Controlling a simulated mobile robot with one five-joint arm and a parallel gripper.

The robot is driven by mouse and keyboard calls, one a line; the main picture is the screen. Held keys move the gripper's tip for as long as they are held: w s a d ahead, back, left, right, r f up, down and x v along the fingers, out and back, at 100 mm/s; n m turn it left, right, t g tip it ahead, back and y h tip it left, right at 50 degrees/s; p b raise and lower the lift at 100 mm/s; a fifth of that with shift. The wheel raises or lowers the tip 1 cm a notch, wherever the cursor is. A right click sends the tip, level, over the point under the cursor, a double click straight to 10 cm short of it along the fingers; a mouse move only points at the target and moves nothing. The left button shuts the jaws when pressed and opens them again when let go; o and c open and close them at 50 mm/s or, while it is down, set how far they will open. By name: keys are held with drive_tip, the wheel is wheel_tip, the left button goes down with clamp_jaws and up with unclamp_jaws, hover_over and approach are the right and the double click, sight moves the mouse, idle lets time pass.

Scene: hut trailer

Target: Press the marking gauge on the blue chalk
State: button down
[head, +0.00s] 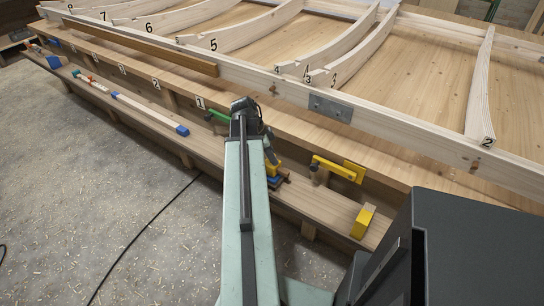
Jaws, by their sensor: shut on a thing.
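My gripper (270,158) hangs from the end of my arm over the lower ledge, beside the bench. It is shut on a small yellow and brown thing (274,168), which looks like the marking gauge, mostly hidden by my arm. A small blue piece (273,181), which may be the blue chalk, shows directly under it. Whether the two touch cannot be told from this view.
The long ledge (225,165) holds a pale bar with blue ends (150,112), a blue block (54,62) and a yellow block (363,221). A yellow clamp (335,168) and green tool (217,114) are at the bench side. Numbered wooden ribs (235,32) fill the bench.

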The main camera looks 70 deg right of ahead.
wheel_tip(320, 180, up, 7)
drive_tip(key=p, duration=0.7)
